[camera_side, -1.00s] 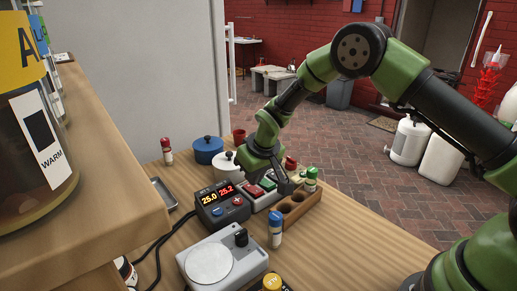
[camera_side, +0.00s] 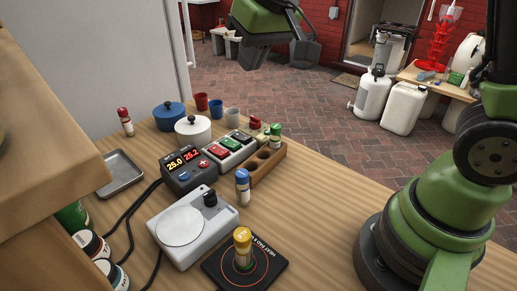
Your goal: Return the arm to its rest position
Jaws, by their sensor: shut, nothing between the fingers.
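My arm's green base (camera_side: 440,215) stands at the right of the wooden table in the side view. The arm rises out of the top of the picture. My gripper (camera_side: 303,54) hangs at the top centre, partly cut off by the upper edge. It is shut and empty, up in the air and apart from the table things.
On the table are a wooden rack (camera_side: 267,165), a red-and-green button box (camera_side: 230,149), a display unit (camera_side: 188,172), a white plate device (camera_side: 182,228), a blue-capped vial (camera_side: 243,187), a yellow-capped vial (camera_side: 243,248) on a heat pad (camera_side: 218,268), and pots (camera_side: 193,131).

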